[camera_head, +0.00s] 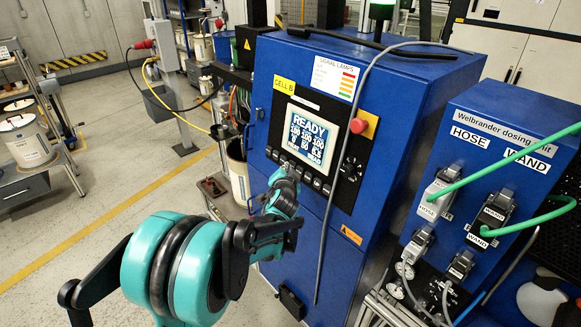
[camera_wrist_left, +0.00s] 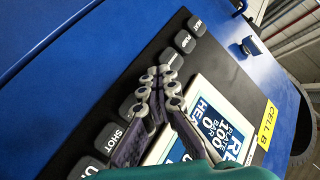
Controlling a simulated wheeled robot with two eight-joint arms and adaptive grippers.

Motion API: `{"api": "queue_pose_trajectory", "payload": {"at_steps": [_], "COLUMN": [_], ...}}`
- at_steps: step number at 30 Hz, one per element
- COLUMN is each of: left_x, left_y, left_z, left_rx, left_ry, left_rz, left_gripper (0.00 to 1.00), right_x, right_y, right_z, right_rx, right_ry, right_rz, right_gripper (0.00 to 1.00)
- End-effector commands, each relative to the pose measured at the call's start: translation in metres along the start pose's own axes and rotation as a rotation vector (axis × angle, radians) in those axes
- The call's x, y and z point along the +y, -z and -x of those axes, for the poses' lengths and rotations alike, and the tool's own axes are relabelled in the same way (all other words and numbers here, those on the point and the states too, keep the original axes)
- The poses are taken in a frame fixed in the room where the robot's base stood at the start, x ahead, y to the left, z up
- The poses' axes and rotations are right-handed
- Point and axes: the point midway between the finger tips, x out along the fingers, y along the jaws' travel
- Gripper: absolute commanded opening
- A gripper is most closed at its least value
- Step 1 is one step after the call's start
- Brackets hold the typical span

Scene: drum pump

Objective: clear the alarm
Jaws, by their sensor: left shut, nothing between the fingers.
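The blue cabinet's control panel has a screen (camera_head: 308,135) that reads READY in large letters; part of it shows in the left wrist view (camera_wrist_left: 211,118). A row of dark buttons (camera_head: 317,184) runs below the screen; in the left wrist view one is labelled SHOT (camera_wrist_left: 112,138). A red knob (camera_head: 358,126) sits right of the screen. The signal lamp (camera_head: 381,10) on top is green. My left gripper (camera_head: 279,176) is shut and empty in front of the button row. In the left wrist view its fingertips (camera_wrist_left: 161,88) overlap the panel; I cannot tell whether they touch a button.
A blue dosing unit (camera_head: 513,127) with green hoses (camera_head: 530,145) stands at the right. A grey cable (camera_head: 327,215) hangs down the cabinet front. A bucket (camera_head: 238,172) stands left of the cabinet. The floor (camera_head: 120,180) at the left is mostly clear.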

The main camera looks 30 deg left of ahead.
Motion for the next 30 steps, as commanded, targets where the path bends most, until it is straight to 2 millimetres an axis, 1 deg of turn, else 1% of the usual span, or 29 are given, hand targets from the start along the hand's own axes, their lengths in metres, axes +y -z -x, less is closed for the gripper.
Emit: {"api": "queue_pose_trajectory", "payload": {"at_steps": [8, 18, 27, 30], "left_x": [-0.001, -0.009, -0.009, -0.012], "left_y": [-0.001, -0.009, -0.009, -0.011], "left_z": [0.001, 0.012, 0.012, 0.016], "left_rx": [0.001, 0.000, 0.000, -0.001], "left_ry": [0.000, 0.000, 0.000, 0.000], "left_rz": [0.000, 0.002, 0.001, 0.000], "left_gripper": [0.00, 0.00, 0.00, 0.00], "right_x": [0.000, 0.000, 0.000, 0.000], "right_y": [0.000, 0.002, 0.002, 0.002], "right_z": [0.000, 0.002, 0.002, 0.003], "right_rx": [0.000, 0.000, 0.000, 0.000], "right_ry": [0.000, 0.000, 0.000, 0.000], "right_rz": [0.000, 0.000, 0.000, 0.000], "right_gripper": [0.00, 0.00, 0.00, 0.00]}}
